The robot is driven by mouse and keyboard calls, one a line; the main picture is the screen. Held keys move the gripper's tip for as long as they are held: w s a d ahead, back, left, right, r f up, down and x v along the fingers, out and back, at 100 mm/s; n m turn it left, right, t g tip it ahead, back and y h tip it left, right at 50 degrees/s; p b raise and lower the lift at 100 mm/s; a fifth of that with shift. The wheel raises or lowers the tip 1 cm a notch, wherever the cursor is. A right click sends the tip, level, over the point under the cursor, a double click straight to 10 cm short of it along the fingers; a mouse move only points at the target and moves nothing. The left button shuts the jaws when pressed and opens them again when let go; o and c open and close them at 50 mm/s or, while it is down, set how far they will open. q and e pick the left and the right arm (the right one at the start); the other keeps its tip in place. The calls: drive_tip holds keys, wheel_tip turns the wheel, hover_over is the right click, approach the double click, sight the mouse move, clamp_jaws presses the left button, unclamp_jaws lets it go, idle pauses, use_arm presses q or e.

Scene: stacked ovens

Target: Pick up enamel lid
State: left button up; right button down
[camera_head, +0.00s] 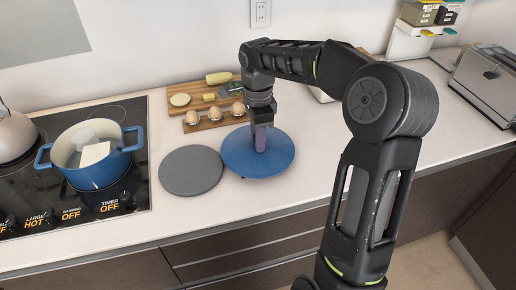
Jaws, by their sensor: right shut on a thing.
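The enamel lid (236,158) is a round blue disc on the white counter, right of a grey round disc. My right gripper (260,148) points down over the middle of the lid and is shut on it. The fingers hide the part they grip. The lid looks level and close to the counter; I cannot tell whether it touches it. My left gripper is not in view.
A blue pot (91,170) with a white block inside stands on the black cooktop (120,197) at left. The grey disc (191,171) lies next to the lid. Behind are an egg holder (214,121) and a cutting board (188,99) with vegetables.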

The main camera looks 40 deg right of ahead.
drive_tip(key=shift+s+f, duration=0.1)
drive_tip(key=shift+f, duration=0.35)
drive_tip(key=shift+r, duration=0.1)
drive_tip(key=shift+r, duration=0.2)
drive_tip(key=r, duration=0.6)
drive_tip(key=shift+w+r, duration=0.15)
drive_tip(key=shift+w, duration=0.05)
wheel_tip(320, 180, up, 3)
drive_tip(key=shift+r+p, duration=0.1)
drive_tip(key=shift+p, duration=0.8)
drive_tip(key=shift+r, duration=0.25)
